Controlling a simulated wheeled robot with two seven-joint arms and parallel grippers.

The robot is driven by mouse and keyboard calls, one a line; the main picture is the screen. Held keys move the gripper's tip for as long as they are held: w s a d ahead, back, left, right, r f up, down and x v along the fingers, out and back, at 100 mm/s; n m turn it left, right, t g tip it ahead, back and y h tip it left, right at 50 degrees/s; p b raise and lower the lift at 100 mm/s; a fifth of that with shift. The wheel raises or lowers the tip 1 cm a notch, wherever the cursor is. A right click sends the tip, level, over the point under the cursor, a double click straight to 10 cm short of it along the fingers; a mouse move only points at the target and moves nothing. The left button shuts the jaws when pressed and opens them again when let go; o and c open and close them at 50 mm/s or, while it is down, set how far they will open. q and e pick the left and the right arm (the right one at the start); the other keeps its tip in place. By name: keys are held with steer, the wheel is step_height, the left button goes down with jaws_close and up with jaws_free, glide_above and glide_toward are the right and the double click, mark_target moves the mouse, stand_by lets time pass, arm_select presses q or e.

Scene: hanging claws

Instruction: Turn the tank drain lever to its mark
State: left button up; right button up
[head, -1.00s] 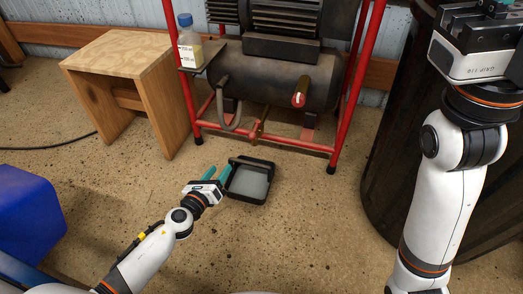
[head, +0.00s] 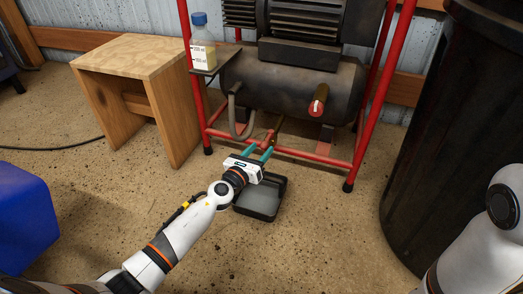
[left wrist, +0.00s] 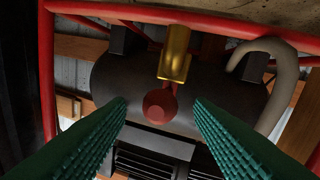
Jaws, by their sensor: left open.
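A narrow brass piece (head: 271,137) hangs under the dark tank (head: 290,85), above the black pan; it appears to be the drain lever. In the left wrist view a brass bar (left wrist: 176,55) shows at upper centre, with a round red end (left wrist: 160,105) below it. My left gripper (head: 259,150) is open with teal fingers reaching towards the tank's underside. In the left wrist view its fingers (left wrist: 160,115) spread either side of the red end, with nothing held. I cannot make out the mark. My right gripper is out of view.
Red frame legs (head: 371,95) surround the tank. A black pan (head: 260,205) lies on the floor. A wooden stool (head: 135,70), bottle (head: 202,45), blue box (head: 22,220) and dark barrel (head: 450,130) stand around.

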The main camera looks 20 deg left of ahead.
arm_select(q)
steer(key=shift+x, duration=0.8)
jaws_close()
